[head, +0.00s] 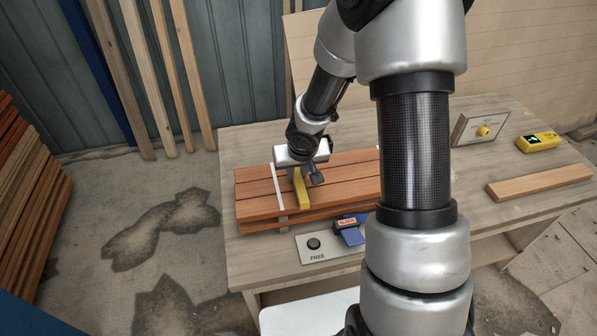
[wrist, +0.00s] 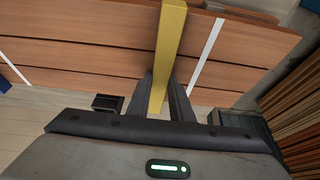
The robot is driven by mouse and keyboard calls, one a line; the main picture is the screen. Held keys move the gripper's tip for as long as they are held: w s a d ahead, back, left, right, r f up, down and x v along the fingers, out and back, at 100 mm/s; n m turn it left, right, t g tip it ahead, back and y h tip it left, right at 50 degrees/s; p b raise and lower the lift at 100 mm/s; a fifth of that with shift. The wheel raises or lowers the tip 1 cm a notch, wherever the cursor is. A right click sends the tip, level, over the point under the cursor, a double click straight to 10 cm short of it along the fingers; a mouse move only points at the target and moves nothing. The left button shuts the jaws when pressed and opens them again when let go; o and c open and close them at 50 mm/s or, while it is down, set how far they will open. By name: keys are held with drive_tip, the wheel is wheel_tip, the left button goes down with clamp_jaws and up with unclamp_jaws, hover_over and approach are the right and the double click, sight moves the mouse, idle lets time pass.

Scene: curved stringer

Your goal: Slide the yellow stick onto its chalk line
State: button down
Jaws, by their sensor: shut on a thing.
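The yellow stick (head: 303,194) lies across the reddish-brown boards (head: 340,189) on the workbench. A white chalk line (head: 278,188) crosses the boards to the left of the stick, with a clear gap of bare wood between them. Both run in roughly the same direction. My gripper (head: 297,173) is over the boards, shut on the stick. In the wrist view the stick (wrist: 170,42) passes between my dark fingers (wrist: 164,98), and the chalk line (wrist: 207,52) is to its right. The stick's far end is cut off by that view's top edge.
A panel marked FREE with a black knob (head: 313,243) and a blue item (head: 352,236) are in front of the boards. A loose plank (head: 540,181), a yellow device (head: 538,142) and a panel with a yellow knob (head: 483,131) are at right. My arm hides the bench's middle.

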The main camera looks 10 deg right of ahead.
drive_tip(key=shift+a+b, duration=1.15)
drive_tip(key=shift+a, duration=1.75)
drive_tip(key=c, duration=1.5)
unclamp_jaws()
